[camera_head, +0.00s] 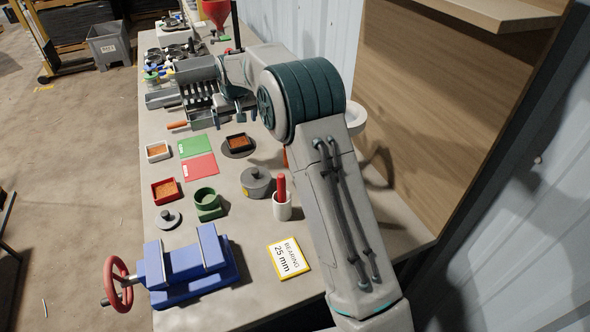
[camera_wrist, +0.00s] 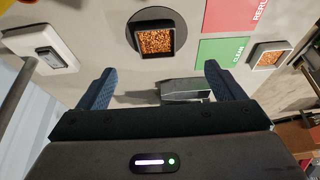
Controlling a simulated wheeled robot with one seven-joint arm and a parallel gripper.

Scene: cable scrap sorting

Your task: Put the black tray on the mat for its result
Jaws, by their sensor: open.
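The black tray (camera_head: 237,143), square and filled with copper-coloured granules, sits on a dark round plate (camera_head: 238,154). In the wrist view the black tray (camera_wrist: 170,38) and the round plate (camera_wrist: 132,32) lie just beyond my fingertips. My gripper (camera_wrist: 159,68) is open and empty, its two blue fingers apart; the tray is not between them. A green mat (camera_head: 194,146) and a red mat (camera_head: 200,167) lie left of the tray in the head view. In the wrist view the green mat (camera_wrist: 222,50) reads "CLEAN"; the lettering on the red mat (camera_wrist: 232,14) is cut off.
A white tray (camera_head: 149,154) and a red tray (camera_head: 154,192) of granules stand near the mats. A grey lidded pot (camera_head: 256,183), green holder (camera_head: 208,206), white cup (camera_head: 282,207) and blue vise (camera_head: 185,268) stand nearer. A white device (camera_wrist: 35,40) shows in the wrist view.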

